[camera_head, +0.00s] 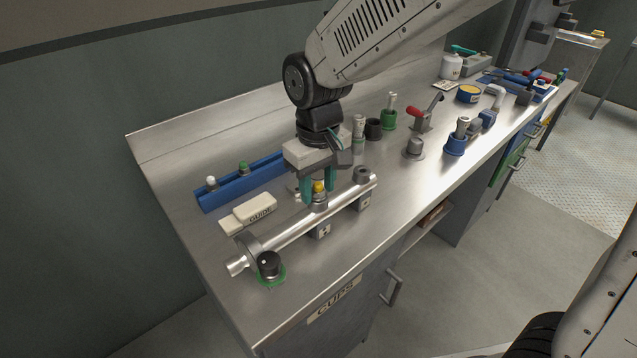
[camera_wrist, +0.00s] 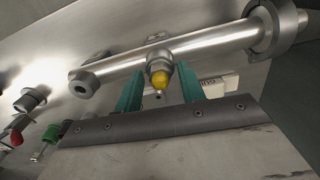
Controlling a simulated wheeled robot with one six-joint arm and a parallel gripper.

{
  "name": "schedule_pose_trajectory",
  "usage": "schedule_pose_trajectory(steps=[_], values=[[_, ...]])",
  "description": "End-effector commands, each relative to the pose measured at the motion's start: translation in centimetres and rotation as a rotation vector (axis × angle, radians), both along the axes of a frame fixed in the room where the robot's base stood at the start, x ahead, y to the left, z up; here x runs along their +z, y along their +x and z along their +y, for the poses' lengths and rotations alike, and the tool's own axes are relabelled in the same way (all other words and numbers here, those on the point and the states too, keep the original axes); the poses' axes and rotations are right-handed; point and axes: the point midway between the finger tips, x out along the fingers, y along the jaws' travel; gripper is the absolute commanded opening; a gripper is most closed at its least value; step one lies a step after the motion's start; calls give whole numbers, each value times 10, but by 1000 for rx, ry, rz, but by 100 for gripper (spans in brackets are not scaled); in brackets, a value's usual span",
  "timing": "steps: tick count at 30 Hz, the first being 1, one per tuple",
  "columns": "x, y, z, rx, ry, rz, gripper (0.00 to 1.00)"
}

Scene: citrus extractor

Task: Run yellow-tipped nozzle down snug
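The yellow-tipped nozzle (camera_head: 319,187) stands upright on the middle port of a shiny metal pipe (camera_head: 290,233). In the wrist view the yellow tip (camera_wrist: 160,79) points toward the camera, with a metal collar below it at the pipe. How deep it sits in the port cannot be told. My gripper (camera_head: 319,192) is above the pipe, pointing down, with its teal fingers either side of the nozzle. The wrist view shows gaps between both fingers (camera_wrist: 160,72) and the nozzle, so the gripper is open and holds nothing.
A blue rack (camera_head: 220,194) with white-tipped and green-tipped pieces lies behind the pipe. A white GUIDE block (camera_head: 256,209) is left of my gripper. A black knob (camera_head: 269,263) sits at the pipe's near end. Cups and a red-handled clamp (camera_head: 415,113) stand to the right.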

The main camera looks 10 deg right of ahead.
Motion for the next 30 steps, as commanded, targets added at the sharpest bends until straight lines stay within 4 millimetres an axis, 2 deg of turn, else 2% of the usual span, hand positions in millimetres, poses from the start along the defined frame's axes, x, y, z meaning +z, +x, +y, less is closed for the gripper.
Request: schedule_pose_trajectory(steps=[9,16,22,30], values=[[0,0,0,146,0,0,39],[0,0,0,157,0,0,39],[0,0,0,291,0,0,39],[0,0,0,316,0,0,39]])
